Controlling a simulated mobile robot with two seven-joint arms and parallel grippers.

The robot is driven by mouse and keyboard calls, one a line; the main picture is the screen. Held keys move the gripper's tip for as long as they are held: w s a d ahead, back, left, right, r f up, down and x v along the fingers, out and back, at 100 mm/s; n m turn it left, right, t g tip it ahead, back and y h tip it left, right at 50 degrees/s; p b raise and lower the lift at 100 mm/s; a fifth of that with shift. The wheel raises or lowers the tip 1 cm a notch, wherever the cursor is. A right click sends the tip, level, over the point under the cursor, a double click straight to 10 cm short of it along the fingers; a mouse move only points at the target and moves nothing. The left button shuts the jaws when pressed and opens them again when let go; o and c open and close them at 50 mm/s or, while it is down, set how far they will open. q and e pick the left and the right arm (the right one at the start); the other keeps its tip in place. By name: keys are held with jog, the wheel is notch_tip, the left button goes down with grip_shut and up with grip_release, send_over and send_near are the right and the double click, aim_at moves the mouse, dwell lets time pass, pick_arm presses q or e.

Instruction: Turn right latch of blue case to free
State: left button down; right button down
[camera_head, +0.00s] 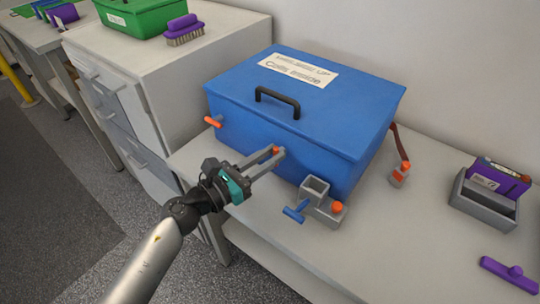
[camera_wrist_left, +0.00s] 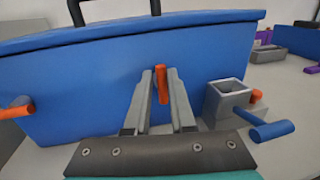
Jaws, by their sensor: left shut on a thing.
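The blue case (camera_head: 290,110) stands shut on the worktop, with a black handle (camera_head: 278,101) on its lid. Its right latch is a small orange lever (camera_head: 276,150) on the front face; in the left wrist view the orange lever (camera_wrist_left: 162,82) stands upright. My left gripper (camera_head: 268,158) is shut on this latch, with one finger on each side of it in the left wrist view (camera_wrist_left: 160,90). The left latch (camera_head: 213,122), also orange, points out sideways; it shows at the left edge of the wrist view (camera_wrist_left: 16,108). My right gripper is not in view.
A grey fixture with a square socket (camera_head: 313,190), a blue lever (camera_head: 296,212) and an orange knob (camera_head: 337,207) stands close in front of the case. A grey holder (camera_head: 484,200) and a purple handle (camera_head: 511,274) are at right. The worktop (camera_head: 400,245) between is clear.

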pick_arm(q)
jog(key=shift+s+d+f+n, duration=0.15)
jog(key=shift+n, duration=0.15)
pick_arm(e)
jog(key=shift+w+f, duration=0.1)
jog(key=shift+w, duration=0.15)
pick_arm(q)
jog(key=shift+w+a+f+n+t+y, duration=0.15)
jog(key=shift+n+t, duration=0.6)
jog(key=shift+n, duration=2.55)
jog(key=shift+f+n+t+y, duration=0.2)
jog(key=shift+n+t, duration=0.5)
jog(key=shift+n, duration=2.6)
jog(key=shift+w+a+n+t+y, duration=0.2)
jog(key=shift+n+t, duration=0.55)
jog(key=shift+n, duration=2.55)
jog(key=shift+d, duration=0.15)
jog(key=c, duration=0.9)
grip_release()
jog(key=shift+s, duration=0.1)
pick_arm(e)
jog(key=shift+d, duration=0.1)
